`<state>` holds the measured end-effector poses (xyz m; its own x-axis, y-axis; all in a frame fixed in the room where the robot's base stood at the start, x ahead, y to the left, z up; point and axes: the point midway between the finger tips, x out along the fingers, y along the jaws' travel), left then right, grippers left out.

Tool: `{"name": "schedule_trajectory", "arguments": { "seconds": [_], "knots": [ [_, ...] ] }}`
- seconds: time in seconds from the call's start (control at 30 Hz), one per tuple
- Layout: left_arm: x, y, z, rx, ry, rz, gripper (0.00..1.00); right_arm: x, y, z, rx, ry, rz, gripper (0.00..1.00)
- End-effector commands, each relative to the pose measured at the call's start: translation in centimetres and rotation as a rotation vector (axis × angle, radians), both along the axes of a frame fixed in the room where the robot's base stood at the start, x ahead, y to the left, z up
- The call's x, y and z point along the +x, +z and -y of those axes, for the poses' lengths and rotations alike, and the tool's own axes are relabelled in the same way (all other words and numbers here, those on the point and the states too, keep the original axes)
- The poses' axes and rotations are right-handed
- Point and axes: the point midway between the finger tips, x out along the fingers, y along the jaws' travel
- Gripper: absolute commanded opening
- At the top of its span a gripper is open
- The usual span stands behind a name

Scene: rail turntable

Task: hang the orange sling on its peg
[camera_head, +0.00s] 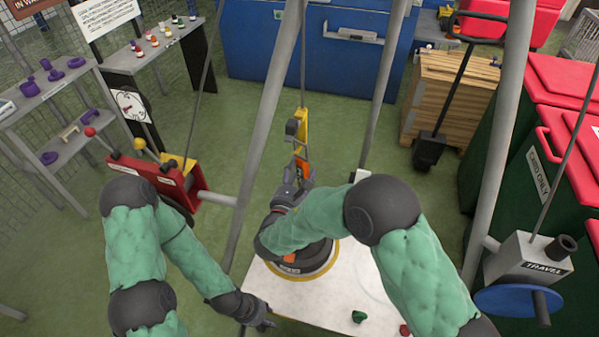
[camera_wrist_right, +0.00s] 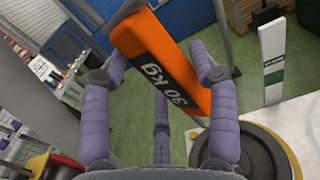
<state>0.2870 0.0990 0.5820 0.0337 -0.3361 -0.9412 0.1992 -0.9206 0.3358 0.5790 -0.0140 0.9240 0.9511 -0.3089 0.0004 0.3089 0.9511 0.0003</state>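The orange sling (camera_wrist_right: 160,60), marked 30 kg, fills the middle of the right wrist view, slanting between my right gripper's spread fingers. In the head view the sling (camera_head: 302,168) shows small, just below a yellow hoist block (camera_head: 301,128) on a hanging line. My right gripper (camera_head: 294,182) is right beside it; in the wrist view the gripper (camera_wrist_right: 158,75) looks open, with no clear grip on the sling. My left gripper (camera_head: 262,318) is low, by the white table's left edge; its fingers are too small to judge. I cannot make out the peg.
A white table (camera_head: 310,308) carries a round black-and-yellow turntable (camera_head: 318,268), partly behind my right arm. Grey slanted poles (camera_head: 265,110) flank the hoist line. A red box (camera_head: 160,180) stands left, a grey travel control box (camera_head: 528,258) right. Green floor lies open beyond.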

Motion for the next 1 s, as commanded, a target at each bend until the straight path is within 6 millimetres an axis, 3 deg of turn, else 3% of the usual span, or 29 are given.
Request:
{"name": "schedule_trajectory", "arguments": {
  "seconds": [0.03, 0.1, 1.0],
  "knots": [
    [0.0, 0.0, 0.0, 0.000, 0.000, 0.000, 0.40, 0.0, 0.0, 0.0, 0.000, 0.000, 0.000, 0.40],
    [0.0, 0.0, 0.0, 0.000, 0.000, 0.000, 0.40, 0.0, 0.0, 0.0, 0.000, 0.000, -0.001, 0.21],
    [0.0, 1.0, 0.0, 0.000, 0.000, 0.000, 0.40, 0.0, 1.6, 0.0, 0.001, 0.000, 0.001, 0.20]
  ]
}}
